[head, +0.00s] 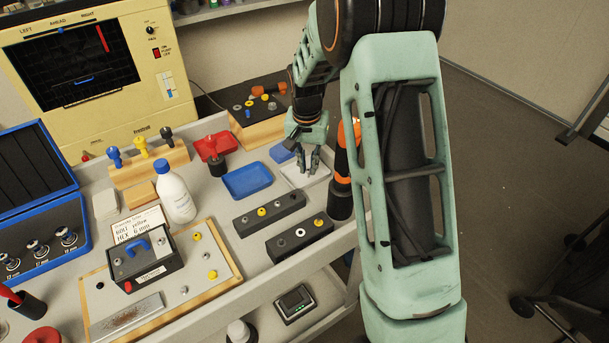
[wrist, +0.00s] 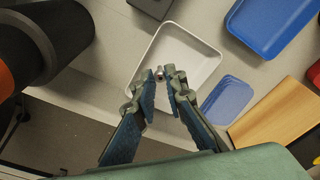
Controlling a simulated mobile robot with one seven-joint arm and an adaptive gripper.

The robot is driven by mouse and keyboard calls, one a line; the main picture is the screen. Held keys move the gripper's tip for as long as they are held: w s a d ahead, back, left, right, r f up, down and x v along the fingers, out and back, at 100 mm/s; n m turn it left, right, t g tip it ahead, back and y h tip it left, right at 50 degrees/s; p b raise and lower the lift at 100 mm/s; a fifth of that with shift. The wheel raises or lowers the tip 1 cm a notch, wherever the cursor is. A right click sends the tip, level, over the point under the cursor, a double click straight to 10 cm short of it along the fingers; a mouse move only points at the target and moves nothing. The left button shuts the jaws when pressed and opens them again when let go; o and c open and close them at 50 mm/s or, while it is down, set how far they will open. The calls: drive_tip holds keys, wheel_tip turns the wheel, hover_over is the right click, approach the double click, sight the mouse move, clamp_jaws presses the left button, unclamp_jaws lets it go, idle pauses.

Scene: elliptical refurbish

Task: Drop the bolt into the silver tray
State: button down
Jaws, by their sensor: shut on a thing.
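My gripper (wrist: 163,75) is shut on the bolt (wrist: 159,73), a small grey metal piece held between the fingertips. In the wrist view the bolt appears over the pale silver tray (wrist: 190,48), against its inner floor near the lower left wall. The tray looks empty apart from that. In the head view my gripper (head: 308,168) points down over the silver tray (head: 296,182) at the right edge of the cart top. The fingers hide part of the tray, and the bolt cannot be made out there.
Dark blocks with fittings (head: 270,221) stand in front. A wooden stand (head: 258,133) is behind. The cart edge is close on the right.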

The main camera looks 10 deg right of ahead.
drive_tip(key=c, duration=1.9)
unclamp_jaws()
wheel_tip(320, 180, up, 12)
drive_tip(key=s, duration=0.1)
drive_tip(key=shift+s+a, duration=0.15)
drive_tip(key=shift+a, duration=0.15)
